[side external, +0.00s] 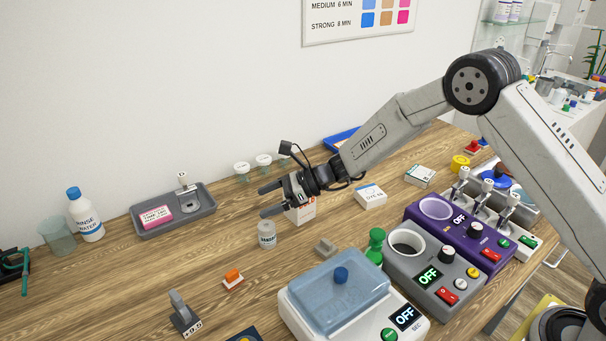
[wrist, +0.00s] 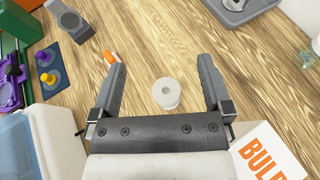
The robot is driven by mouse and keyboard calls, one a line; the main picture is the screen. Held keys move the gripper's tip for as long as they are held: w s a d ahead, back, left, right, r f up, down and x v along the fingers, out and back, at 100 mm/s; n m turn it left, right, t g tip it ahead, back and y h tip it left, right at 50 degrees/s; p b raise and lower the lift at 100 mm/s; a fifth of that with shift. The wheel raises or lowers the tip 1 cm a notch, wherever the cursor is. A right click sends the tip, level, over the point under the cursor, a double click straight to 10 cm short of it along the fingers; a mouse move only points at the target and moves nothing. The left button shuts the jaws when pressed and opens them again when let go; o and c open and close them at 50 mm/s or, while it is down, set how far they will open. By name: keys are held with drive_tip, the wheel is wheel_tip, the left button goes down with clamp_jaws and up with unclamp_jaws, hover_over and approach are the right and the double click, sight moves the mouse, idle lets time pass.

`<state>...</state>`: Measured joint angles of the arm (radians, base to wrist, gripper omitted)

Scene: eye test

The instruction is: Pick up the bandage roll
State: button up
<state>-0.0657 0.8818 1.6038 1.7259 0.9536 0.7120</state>
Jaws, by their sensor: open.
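The bandage roll (side external: 267,236) is a small pale cylinder with a dark-lettered label, standing upright on the wooden table. The gripper's dark fingers (wrist: 161,65) spread to either side of the roll in the wrist view. Nothing hides the roll's top.
A white box (side external: 301,214) with orange lettering stands close behind the roll, partly hidden by my gripper. A grey tray (side external: 205,211) lies at the back left. A blue-lidded machine (side external: 290,308) stands in front. A small orange-topped block (side external: 233,279) sits front left. Bare wood surrounds the roll.

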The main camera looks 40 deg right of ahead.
sight(266, 225)
drive_tip(key=shift+f, duration=0.25)
drive_tip(key=shift+f, duration=1.7)
drive_tip(key=shift+f, duration=0.1)
drive_tip(key=shift+f, duration=0.6)
drive_tip(key=f, duration=0.1)
drive_tip(key=a+f, duration=0.1)
drive_tip(key=shift+w+a+f, duration=0.25)
drive_tip(key=shift+w+f, duration=0.1)
drive_tip(key=shift+f, duration=0.05)
drive_tip(key=shift+w+a+f, duration=0.2)
drive_tip(key=shift+w+a, duration=0.05)
drive_tip(key=shift+a, duration=0.25)
drive_tip(key=c, duration=1.3)
drive_tip(key=shift+r, duration=0.15)
